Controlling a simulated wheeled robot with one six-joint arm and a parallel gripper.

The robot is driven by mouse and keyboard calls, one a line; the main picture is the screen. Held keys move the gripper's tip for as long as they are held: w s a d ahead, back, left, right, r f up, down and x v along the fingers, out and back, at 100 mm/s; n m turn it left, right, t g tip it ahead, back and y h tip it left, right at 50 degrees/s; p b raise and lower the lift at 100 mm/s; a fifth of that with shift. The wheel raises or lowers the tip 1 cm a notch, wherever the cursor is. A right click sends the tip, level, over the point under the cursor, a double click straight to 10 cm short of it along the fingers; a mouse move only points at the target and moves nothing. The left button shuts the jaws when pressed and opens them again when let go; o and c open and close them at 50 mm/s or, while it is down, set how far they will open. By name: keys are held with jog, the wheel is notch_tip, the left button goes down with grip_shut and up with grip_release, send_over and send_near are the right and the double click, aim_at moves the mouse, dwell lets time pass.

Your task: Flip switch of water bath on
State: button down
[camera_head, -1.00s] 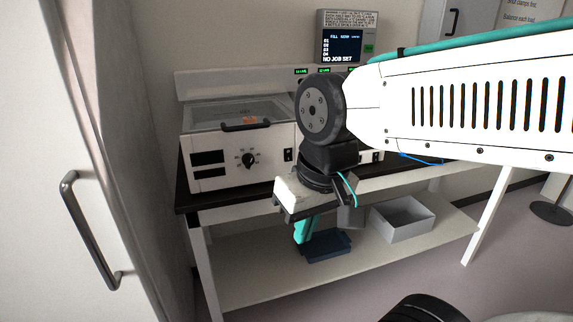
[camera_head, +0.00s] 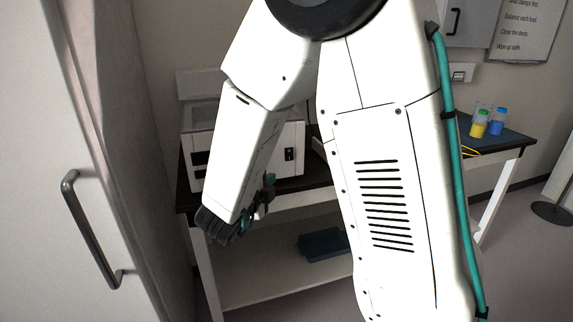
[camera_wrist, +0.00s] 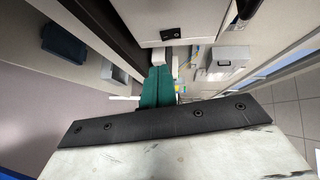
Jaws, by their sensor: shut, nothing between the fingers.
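The water bath (camera_head: 293,176) is a white box on the dark bench, mostly hidden behind my arm in the head view. Its small black switch (camera_head: 290,154) shows on the front face, just right of my arm. In the wrist view the switch (camera_wrist: 170,34) sits on the white front panel (camera_wrist: 140,18), beyond my fingers. My gripper (camera_wrist: 159,70) has teal fingers, shut together with nothing between them. In the head view my gripper (camera_head: 268,188) is partly hidden by my wrist, in front of the bath and below left of the switch. It looks apart from the switch.
A dark blue tray (camera_head: 322,244) lies on the lower shelf. Bottles with blue and green caps (camera_head: 497,122) stand at the bench's right end. A white cabinet door with a dark handle (camera_head: 88,230) is close on the left.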

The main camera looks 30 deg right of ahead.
jog(key=shift+s+d+m+g+h, duration=0.35)
jog(key=shift+s+m+g+h, duration=0.05)
jog(key=shift+s+m+h, duration=0.35)
send_near(293, 159)
jog(key=w+d, duration=0.1)
jog(key=d, duration=0.4)
jog(key=shift+w+f, duration=0.25)
jog(key=shift+w, duration=0.65)
